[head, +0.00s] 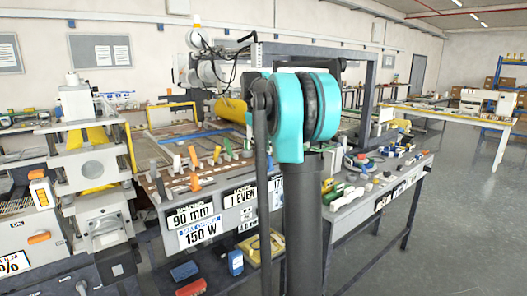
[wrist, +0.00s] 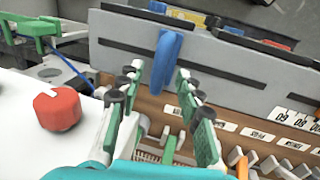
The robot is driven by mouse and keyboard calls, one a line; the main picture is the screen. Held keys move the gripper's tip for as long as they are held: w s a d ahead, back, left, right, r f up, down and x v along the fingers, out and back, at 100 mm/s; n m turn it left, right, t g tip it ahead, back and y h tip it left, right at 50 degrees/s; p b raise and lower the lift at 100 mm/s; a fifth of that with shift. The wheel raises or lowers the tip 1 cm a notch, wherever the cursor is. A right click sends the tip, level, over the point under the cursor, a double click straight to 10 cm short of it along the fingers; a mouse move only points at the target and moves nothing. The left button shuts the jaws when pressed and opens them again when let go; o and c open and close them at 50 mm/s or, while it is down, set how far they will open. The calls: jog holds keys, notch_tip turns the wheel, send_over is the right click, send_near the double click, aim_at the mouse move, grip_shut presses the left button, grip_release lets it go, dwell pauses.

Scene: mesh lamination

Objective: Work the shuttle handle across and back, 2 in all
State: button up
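A blue upright handle (wrist: 169,52), which looks like the shuttle handle, stands at a dark slot in a grey panel in the wrist view. My gripper (wrist: 158,82) has its two green-padded fingers spread apart, with nothing held between them. The blue handle appears ahead of the fingertips, roughly in line with the gap; I cannot tell whether either finger touches it. In the head view my arm's teal joint and dark column cover the middle of the bench, and I cannot make out the gripper or the handle there.
A red knob (wrist: 58,108) on a white surface and a green bracket (wrist: 40,28) are at the left of the wrist view. Orange levers (wrist: 240,165) and labels lie at lower right. In the head view, a white machine (head: 90,150) stands left; open floor (head: 450,240) is right.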

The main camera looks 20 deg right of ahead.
notch_tip(320, 180, up, 10)
jog(key=a, duration=0.2)
jog(key=shift+s+r, duration=0.2)
jog(key=shift+s, duration=0.15)
jog(key=shift+c, duration=0.6)
jog(key=shift+a, duration=0.1)
jog(key=shift+c, duration=1.2)
jog(key=a+n, duration=0.1)
jog(key=n, duration=0.1)
jog(key=a+f+n+h, duration=0.1)
jog(key=n, duration=0.1)
jog(key=s+a+n+h, duration=0.1)
jog(key=a+n, duration=0.1)
jog(key=shift+f, duration=0.35)
grip_shut()
jog(key=s+a+f+n+t+h, duration=0.25)
jog(key=a+n, duration=0.35)
jog(key=n, duration=0.6)
jog(key=shift+g+h, duration=0.35)
jog(key=shift+h, duration=0.1)
jog(key=x, duration=0.9)
jog(key=shift+d, duration=0.35)
jog(key=shift+w+d+f, duration=0.1)
jog(key=shift+w+d, duration=0.1)
jog(key=shift+d, duration=0.35)
jog(key=shift+w+d, duration=0.2)
jog(key=shift+d, duration=0.35)
jog(key=shift+w+d+f, duration=0.15)
jog(key=shift+w+d, duration=0.15)
jog(key=shift+d, duration=0.35)
